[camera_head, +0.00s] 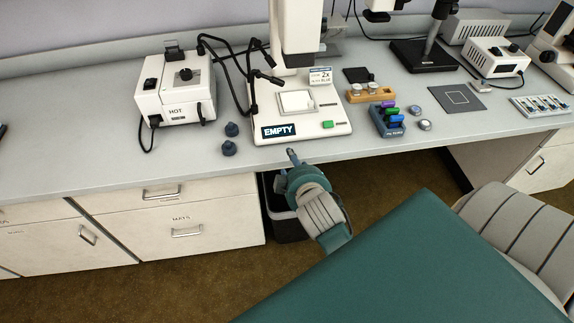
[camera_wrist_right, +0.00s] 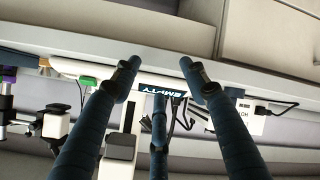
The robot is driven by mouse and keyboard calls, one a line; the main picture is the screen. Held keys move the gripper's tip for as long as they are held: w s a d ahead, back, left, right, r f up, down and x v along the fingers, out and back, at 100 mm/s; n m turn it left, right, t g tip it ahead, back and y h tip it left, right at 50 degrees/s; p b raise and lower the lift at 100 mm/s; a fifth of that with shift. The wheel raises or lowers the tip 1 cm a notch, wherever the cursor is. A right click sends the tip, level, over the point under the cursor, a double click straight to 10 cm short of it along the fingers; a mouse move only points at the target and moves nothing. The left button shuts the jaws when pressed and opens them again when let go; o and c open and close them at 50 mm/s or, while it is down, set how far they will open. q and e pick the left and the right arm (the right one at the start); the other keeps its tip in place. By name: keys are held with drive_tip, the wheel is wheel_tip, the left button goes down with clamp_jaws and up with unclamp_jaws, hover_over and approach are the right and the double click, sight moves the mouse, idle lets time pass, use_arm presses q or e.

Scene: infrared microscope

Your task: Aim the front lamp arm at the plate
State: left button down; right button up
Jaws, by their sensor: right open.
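The white lamp box (camera_head: 180,92) marked HOT has two black bendable lamp arms. One lamp arm (camera_head: 253,100) points down near the left edge of the microscope base (camera_head: 335,128). The other lamp arm (camera_head: 266,75) ends higher, beside the microscope column. I cannot tell for sure which is the front one. The pale square plate (camera_head: 297,101) lies on the base behind the EMPTY sign (camera_head: 279,131). My right gripper (camera_head: 291,155) is at the bench's front edge, apart from the lamp arms. In the wrist view it (camera_wrist_right: 160,68) is open and empty, facing the EMPTY sign (camera_wrist_right: 161,91). My left gripper is out of view.
A dark bin (camera_head: 284,222) is under the bench. The bench left of the lamp box is clear.

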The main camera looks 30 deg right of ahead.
drive_tip(key=s+a+f+g+y, duration=0.1)
drive_tip(key=s+a+f, duration=0.1)
drive_tip(key=f, duration=0.6)
drive_tip(key=shift+a+f+y+p, duration=0.3)
drive_tip(key=shift+a+f+p, duration=0.1)
drive_tip(key=shift+a, duration=0.4)
